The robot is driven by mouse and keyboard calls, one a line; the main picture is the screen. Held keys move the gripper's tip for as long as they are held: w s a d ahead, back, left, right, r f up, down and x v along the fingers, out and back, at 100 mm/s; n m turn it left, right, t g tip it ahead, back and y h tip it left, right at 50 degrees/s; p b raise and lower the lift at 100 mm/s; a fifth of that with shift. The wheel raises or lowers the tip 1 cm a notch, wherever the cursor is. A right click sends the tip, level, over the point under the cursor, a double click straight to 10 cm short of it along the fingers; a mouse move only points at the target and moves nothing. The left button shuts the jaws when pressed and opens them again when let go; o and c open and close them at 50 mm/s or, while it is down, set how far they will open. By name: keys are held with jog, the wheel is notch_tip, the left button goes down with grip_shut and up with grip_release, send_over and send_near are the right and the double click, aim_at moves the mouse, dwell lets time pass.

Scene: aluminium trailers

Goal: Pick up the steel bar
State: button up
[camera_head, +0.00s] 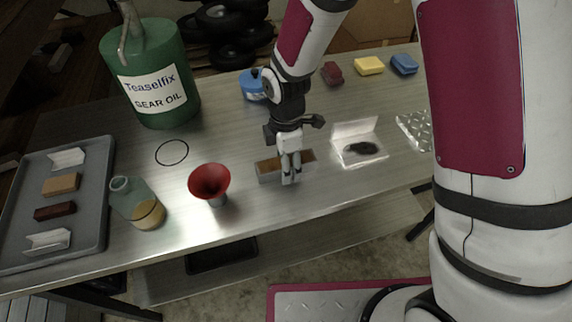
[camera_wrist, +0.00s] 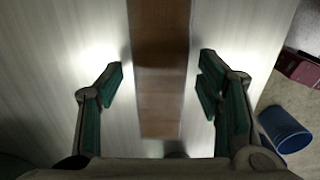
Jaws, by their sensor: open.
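The steel bar (camera_head: 266,168) appears to be the straight bar lying on the metal bench right of the red funnel. Its top looks brown, perhaps from reflection, and its side is grey. My gripper (camera_head: 291,180) is over its middle, pointing down, and hides part of it. In the wrist view the bar (camera_wrist: 162,30) runs up the middle of the picture. The two green-padded fingers of my gripper (camera_wrist: 161,65) are spread on either side of it, with a gap to the bar on each side. I cannot tell how far the fingertips are above the bench.
The red funnel (camera_head: 209,182) and a glass bottle (camera_head: 138,205) stand to the left, near a grey tray (camera_head: 104,200) with several small pieces. A bent plate (camera_head: 357,137) lies close on the right. A green gear oil jug (camera_head: 150,70) stands behind left. A blue bin (camera_wrist: 285,130) is on the floor.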

grip_shut()
jog(key=shift+w, duration=0.1)
jog(key=shift+r, duration=0.1)
jog(key=shift+r, duration=1.55)
jog(key=shift+s+r, duration=0.2)
jog(key=s+d+r+p, duration=0.1)
jog(key=s+d+p, duration=0.2)
jog(key=s, duration=1.2)
jog(key=shift+d+r, duration=0.2)
jog(key=shift+d, duration=0.4)
